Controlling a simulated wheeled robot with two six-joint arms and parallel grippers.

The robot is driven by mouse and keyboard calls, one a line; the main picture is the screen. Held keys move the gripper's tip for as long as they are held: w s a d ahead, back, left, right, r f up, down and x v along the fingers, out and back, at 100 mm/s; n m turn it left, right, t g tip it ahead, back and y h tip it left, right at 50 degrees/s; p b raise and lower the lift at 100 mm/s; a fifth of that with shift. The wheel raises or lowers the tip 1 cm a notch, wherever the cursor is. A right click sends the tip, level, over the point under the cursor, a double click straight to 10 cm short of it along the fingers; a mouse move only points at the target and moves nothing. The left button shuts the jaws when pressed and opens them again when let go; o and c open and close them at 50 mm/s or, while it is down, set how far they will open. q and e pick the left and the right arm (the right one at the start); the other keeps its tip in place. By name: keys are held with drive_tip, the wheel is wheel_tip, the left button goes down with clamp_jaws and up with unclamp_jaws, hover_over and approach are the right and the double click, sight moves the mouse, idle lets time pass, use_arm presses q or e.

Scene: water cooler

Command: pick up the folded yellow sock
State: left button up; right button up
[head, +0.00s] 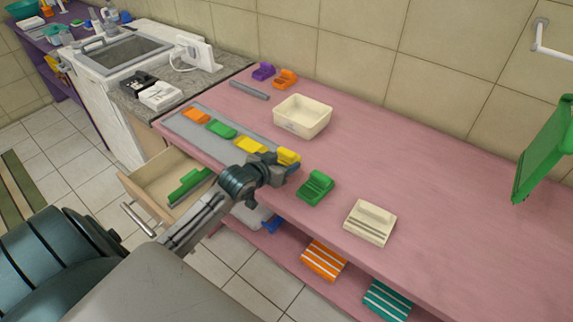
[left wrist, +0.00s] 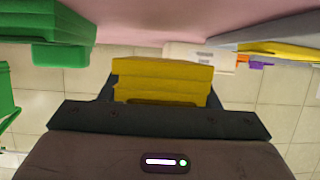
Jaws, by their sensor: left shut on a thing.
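The folded yellow sock (head: 288,156) is between the jaws of my left gripper (head: 284,162), over the pink counter near its front edge. In the left wrist view the yellow sock (left wrist: 162,80) fills the space between the dark fingers, its stacked layers facing the camera. My left gripper is shut on it. I cannot tell for sure whether the sock is clear of the counter. A flat yellow piece (head: 250,145) lies just left of the gripper on a grey mat (head: 177,121). My right gripper is not in view.
A folded green sock (head: 316,186) and a cream item (head: 370,222) lie right of the gripper on the counter (head: 440,225). A cream bin (head: 302,117) stands behind. An open drawer (head: 160,180) juts out at front left.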

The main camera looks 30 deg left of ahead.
use_arm(q)
drive_tip(key=s+d+r+b, duration=0.1)
drive_tip(key=s, duration=1.3)
drive_tip(key=shift+r, duration=0.3)
